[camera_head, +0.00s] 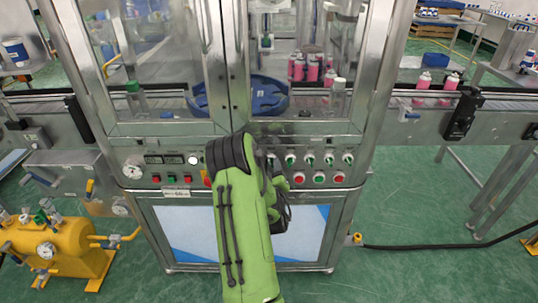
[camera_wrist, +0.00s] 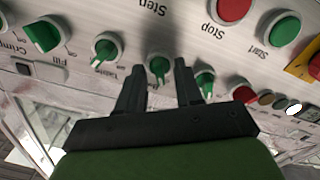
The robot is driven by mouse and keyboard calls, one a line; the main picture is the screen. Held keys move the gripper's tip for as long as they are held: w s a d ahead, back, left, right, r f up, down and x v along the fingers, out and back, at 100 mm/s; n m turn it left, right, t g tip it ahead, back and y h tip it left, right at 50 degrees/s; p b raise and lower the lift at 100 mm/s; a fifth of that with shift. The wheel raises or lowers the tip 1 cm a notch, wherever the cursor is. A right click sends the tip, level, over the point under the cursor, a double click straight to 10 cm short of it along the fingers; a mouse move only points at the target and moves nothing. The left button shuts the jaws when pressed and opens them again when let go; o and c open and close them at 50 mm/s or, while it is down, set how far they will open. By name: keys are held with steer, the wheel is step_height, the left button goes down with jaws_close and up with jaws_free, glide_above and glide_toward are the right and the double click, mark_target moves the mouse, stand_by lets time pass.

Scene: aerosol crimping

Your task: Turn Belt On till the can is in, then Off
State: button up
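In the wrist view my gripper (camera_wrist: 158,72) has its two dark fingers apart. A green rotary knob (camera_wrist: 159,66) shows between the fingertips; I cannot tell whether they touch it. Its label is hidden. Another green knob (camera_wrist: 203,79) is just right of the right finger, and a knob labelled Table (camera_wrist: 105,48) is left of the fingers. In the head view my arm hides most of the gripper at the panel. Pink cans (camera_head: 312,70) stand inside the machine, and two pink cans (camera_head: 422,86) are on the conveyor belt (camera_head: 400,102) at the right.
The wrist view also shows a red Stop button (camera_wrist: 233,8) and a green Start button (camera_wrist: 286,28). In the head view, red buttons (camera_head: 319,177) sit below the green knobs (camera_head: 328,159). A blue round table (camera_head: 268,98) is behind the glass. A yellow tank (camera_head: 55,248) stands at left.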

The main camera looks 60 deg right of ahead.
steer(key=shift+r, duration=0.1)
steer(key=shift+c, duration=0.6)
jaws_close()
